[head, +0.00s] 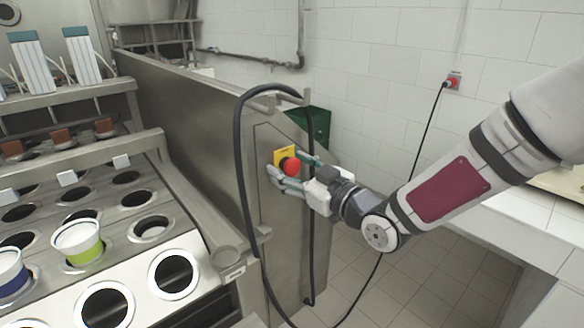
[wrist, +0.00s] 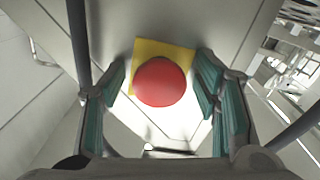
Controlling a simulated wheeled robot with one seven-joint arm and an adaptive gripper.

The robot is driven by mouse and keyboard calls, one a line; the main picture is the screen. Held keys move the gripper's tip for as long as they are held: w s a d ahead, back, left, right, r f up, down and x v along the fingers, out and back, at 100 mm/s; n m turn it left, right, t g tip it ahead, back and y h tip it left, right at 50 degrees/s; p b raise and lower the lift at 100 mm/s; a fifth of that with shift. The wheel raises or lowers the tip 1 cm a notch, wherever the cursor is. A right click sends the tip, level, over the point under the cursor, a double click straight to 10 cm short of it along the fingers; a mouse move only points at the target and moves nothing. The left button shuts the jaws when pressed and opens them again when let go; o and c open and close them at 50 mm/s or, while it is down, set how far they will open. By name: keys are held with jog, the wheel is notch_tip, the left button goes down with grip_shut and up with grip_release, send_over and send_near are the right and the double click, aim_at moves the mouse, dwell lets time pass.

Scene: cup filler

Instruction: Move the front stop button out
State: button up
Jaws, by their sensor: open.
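The front stop button (head: 291,167) is a red round knob on a yellow plate (head: 279,157), on the end panel of the steel machine. In the wrist view the red button (wrist: 160,82) sits between my fingers, with its yellow plate (wrist: 181,52) behind it. My gripper (head: 291,173) is open, with its teal-padded fingers on either side of the button. In the wrist view there are visible gaps between the pads and the knob. Whether the fingertips touch the plate or panel, I cannot tell.
A black hose (head: 241,150) loops over the panel beside the button. The cup filler's hole plate (head: 140,199) with a green-striped cup (head: 79,243) lies left. A green box (head: 318,124) is behind the panel. A white-tiled counter (head: 500,222) stands right.

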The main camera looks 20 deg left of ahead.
jog(key=shift+c, duration=0.2)
grip_shut()
jog(key=shift+s+d, duration=0.2)
jog(key=shift+d, duration=0.25)
jog(key=shift+o, duration=0.2)
grip_release()
jog(key=v, duration=1.2)
